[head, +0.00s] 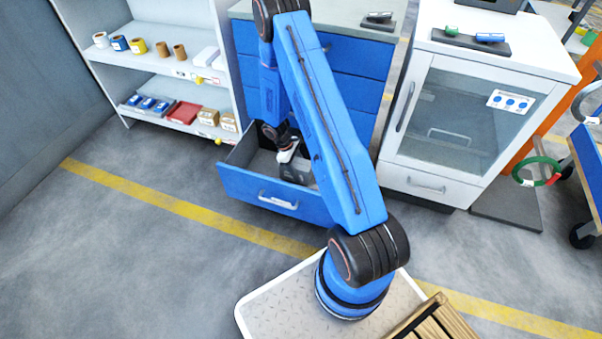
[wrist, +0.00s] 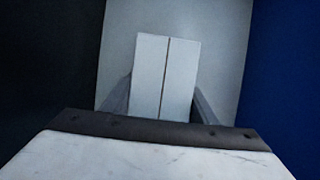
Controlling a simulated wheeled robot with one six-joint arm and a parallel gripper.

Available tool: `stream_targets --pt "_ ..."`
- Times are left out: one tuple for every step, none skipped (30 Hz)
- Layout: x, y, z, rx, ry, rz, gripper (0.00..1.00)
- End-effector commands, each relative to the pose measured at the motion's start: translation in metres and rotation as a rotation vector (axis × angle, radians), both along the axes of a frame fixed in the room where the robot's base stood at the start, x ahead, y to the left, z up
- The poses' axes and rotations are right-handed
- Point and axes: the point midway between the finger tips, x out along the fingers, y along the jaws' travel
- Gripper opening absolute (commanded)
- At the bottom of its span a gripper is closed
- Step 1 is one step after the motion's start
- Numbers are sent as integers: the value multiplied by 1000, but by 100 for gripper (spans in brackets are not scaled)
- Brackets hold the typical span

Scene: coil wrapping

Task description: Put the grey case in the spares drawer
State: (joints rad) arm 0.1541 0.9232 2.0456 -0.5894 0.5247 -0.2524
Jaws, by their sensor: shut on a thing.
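The spares drawer (head: 240,189) is the open lowest blue drawer of the cabinet, pulled out towards me. My gripper (head: 291,163) is down inside it, with my blue arm reaching across from the front. In the wrist view the grey case (wrist: 165,75) is a pale box with a dark seam along its top. My gripper's fingers (wrist: 163,98) are on both sides of it, shut on it. Behind it is the grey drawer floor (wrist: 228,30), with a blue wall on the right. I cannot tell whether the case touches the floor.
A shelf unit (head: 160,62) with rolls and boxes stands left of the cabinet. A white glass-fronted cabinet (head: 425,180) stands close on the right. The upper blue drawers (head: 350,57) are shut above the open one. The floor in front is clear, with a yellow line (head: 180,205).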

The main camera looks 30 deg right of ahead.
Motion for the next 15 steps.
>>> stream_targets --pt "-7 -6 1 0 1 -2 11" --pt "-9 -7 -1 0 2 -2 11" --pt "-8 -5 -7 1 3 0 11" --pt "-7 -5 -9 0 2 1 11" --pt "-7 -5 -11 0 2 1 11" --pt "-7 -5 -12 0 0 1 11" --pt "-7 -5 -12 0 0 1 11" --pt "-6 -5 -12 0 0 0 11" --pt "-6 -5 -12 0 0 0 11" --pt "-6 -5 -12 0 0 0 11" --pt "-6 -5 -12 0 0 0 11" --pt "-6 -5 -12 0 0 0 11" --pt "-6 -5 -12 0 0 0 11" --pt "-6 -5 -12 0 0 0 11" --pt "-7 -5 -13 0 0 0 11"
